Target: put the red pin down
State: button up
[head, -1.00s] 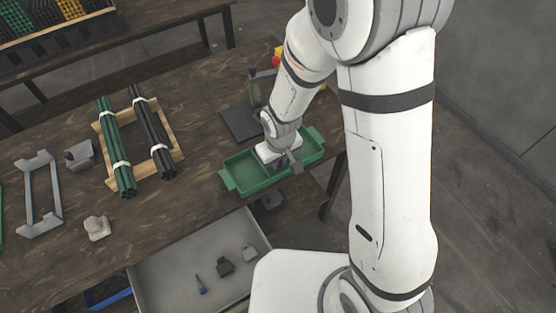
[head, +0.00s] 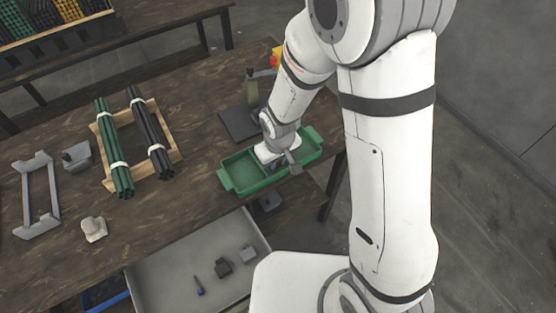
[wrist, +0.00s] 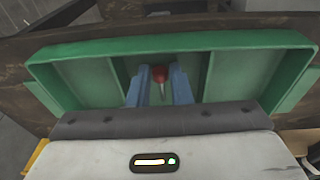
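The red pin (wrist: 160,74) shows in the wrist view between the two blue fingers of my gripper (wrist: 161,76). It has a round red head and a thin pale shank. The fingers stand apart, with a visible gap beside the pin. Whether the pin touches the tray floor is hard to tell. My gripper is down in the green divided tray (wrist: 170,43). In the head view the tray (head: 238,178) sits at the table's right end, and my gripper (head: 277,165) is over its right part; my wrist hides the pin there.
A press with a dark base (head: 238,125) stands just behind the tray. A wooden rack (head: 174,137) holds green and black rod bundles to the left. A grey bracket (head: 40,195) and a pale block (head: 93,229) lie further left. An open grey drawer (head: 165,265) holds small parts in front.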

jog(key=shift+o, duration=0.3)
jog(key=shift+s+d+f, duration=0.1)
jog(key=shift+s+f, duration=0.35)
jog(key=shift+f, duration=0.15)
jog(key=shift+w+r+p, duration=0.1)
jog(key=shift+r+p, duration=0.4)
jog(key=shift+p, duration=0.1)
notch_tip(320, 180, up, 12)
jog(key=s+p, duration=0.1)
jog(key=shift+r, duration=0.2)
jog(key=s+d+r+m, duration=0.3)
jog(key=d+r, duration=0.3)
jog(key=d, duration=0.3)
jog(key=s+d+r+m, duration=0.4)
jog(key=s+d+r, duration=0.1)
jog(key=d, duration=0.5)
jog(key=shift+s+d+r+t+h, duration=0.2)
jog(key=shift+s+r+t+h, duration=0.15)
jog(key=shift+s, duration=0.35)
jog(key=shift+a, duration=0.1)
